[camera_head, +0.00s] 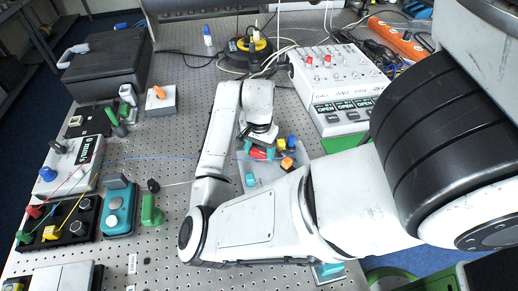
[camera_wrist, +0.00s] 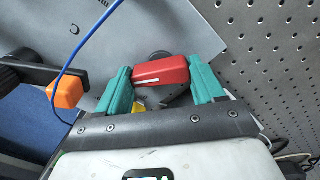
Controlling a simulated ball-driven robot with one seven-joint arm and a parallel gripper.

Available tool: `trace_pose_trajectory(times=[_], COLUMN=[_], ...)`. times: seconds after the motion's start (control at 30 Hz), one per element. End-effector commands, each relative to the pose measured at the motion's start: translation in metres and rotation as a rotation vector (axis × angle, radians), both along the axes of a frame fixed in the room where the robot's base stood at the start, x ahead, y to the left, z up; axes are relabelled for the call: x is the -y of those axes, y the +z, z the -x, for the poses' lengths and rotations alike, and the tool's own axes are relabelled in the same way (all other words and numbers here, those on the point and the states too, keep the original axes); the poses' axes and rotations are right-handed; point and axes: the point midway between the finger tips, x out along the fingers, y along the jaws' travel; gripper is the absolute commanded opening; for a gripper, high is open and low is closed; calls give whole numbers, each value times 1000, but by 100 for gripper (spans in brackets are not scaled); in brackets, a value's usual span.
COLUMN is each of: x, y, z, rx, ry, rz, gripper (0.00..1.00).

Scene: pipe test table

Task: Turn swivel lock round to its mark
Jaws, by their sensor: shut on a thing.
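A red block with a short white line on its face, seemingly the swivel lock's handle (camera_wrist: 160,71), sits between the two teal fingers of my gripper (camera_wrist: 159,75) in the wrist view. The fingers are shut on its two ends. A dark round part shows just behind it. In the head view my gripper (camera_head: 261,148) is over a grey plate (camera_head: 268,176), with the red handle (camera_head: 258,155) partly hidden by the fingers and wrist. I cannot make out the lock's target mark.
Blue (camera_head: 291,141), orange (camera_head: 287,163) and cyan (camera_head: 250,181) knobs stand close by on the plate. In the wrist view an orange-ended black lever (camera_wrist: 62,94) and a blue cable (camera_wrist: 92,42) are at left. A white switch box (camera_head: 338,75) stands behind right.

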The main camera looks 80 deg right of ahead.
Motion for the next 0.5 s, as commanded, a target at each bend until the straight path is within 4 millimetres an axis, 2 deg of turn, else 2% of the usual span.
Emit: trace_pose_trajectory(times=[0.27,0.5], x=[0,1], y=[0,0], z=[0,1], rx=[0,-4], ry=[14,269], rz=[1,2], gripper=[32,32])
